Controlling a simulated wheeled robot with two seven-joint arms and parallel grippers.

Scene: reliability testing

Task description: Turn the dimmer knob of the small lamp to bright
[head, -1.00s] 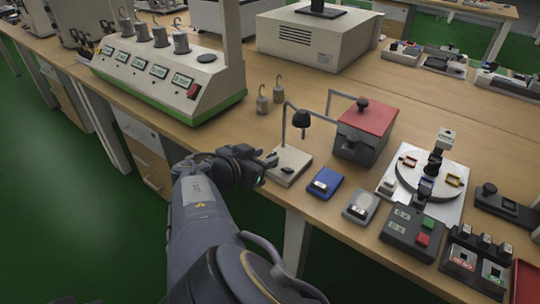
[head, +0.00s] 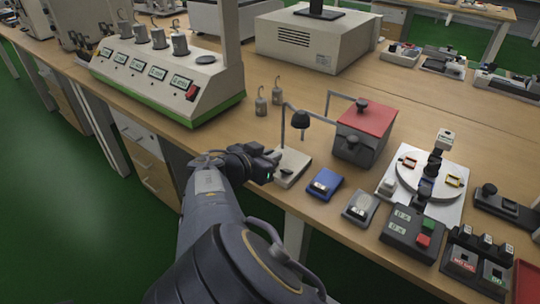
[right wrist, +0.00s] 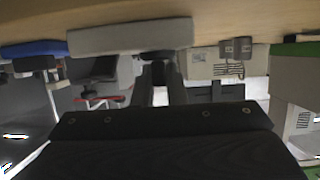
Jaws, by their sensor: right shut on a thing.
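The small lamp has a black shade (head: 300,119) on a thin bent post and a pale flat base (head: 294,178) near the table's front edge. A small dark piece lies on top of the base. My right gripper (head: 272,167) is at the left front side of this base. In the right wrist view the base (right wrist: 110,38) appears at the top, and the two fingers (right wrist: 160,78) are closed around a dark knob (right wrist: 157,56) at its edge. The knob is mostly hidden by the fingers, so its setting cannot be read. My left gripper is not in view.
A blue device (head: 323,185) and a grey device (head: 360,207) stand to the right of the lamp. A red-topped box (head: 365,120) is behind them. Two hooked weights (head: 268,102) stand behind the lamp. A multi-display console (head: 165,88) is at the left.

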